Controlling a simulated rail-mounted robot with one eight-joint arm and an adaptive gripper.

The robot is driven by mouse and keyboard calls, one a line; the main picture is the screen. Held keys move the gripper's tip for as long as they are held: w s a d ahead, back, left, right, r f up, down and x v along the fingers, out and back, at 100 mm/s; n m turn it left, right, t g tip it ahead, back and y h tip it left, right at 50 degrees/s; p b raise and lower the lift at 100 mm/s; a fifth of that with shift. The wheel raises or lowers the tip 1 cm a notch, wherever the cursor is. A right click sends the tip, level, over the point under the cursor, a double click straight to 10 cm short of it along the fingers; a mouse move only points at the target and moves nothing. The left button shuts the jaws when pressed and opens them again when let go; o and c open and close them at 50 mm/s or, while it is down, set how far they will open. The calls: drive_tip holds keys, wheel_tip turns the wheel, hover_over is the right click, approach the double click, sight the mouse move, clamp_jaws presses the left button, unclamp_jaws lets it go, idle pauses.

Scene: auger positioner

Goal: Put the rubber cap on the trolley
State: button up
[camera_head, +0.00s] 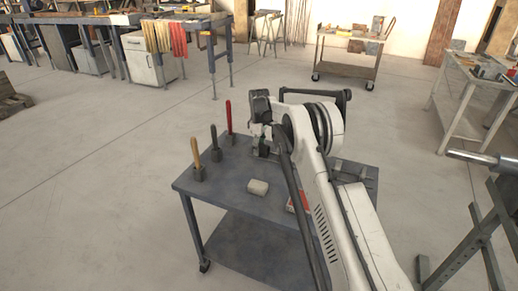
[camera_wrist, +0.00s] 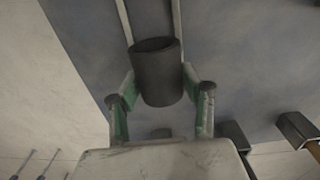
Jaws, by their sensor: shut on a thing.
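My gripper (camera_wrist: 160,85) is shut on the rubber cap (camera_wrist: 157,75), a dark, hollow cylinder between its green-sided fingers. The cap is slightly tilted in the wrist view. In the head view my gripper (camera_head: 262,148) is over the back part of a blue-grey wheeled table (camera_head: 230,190), which looks like the trolley. A blue-grey top (camera_wrist: 85,30) fills much of the wrist view behind the cap. I cannot tell whether the cap touches it.
Several upright handled tools, with an orange (camera_head: 196,152), a black (camera_head: 214,138) and a red handle (camera_head: 229,116), stand along the table's left. A pale block (camera_head: 258,187) lies near its front. Another wheeled cart (camera_head: 347,70) stands far behind. The table's front left is clear.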

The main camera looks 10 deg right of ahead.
drive_tip(key=shift+f, duration=0.15)
drive_tip(key=o, duration=0.9)
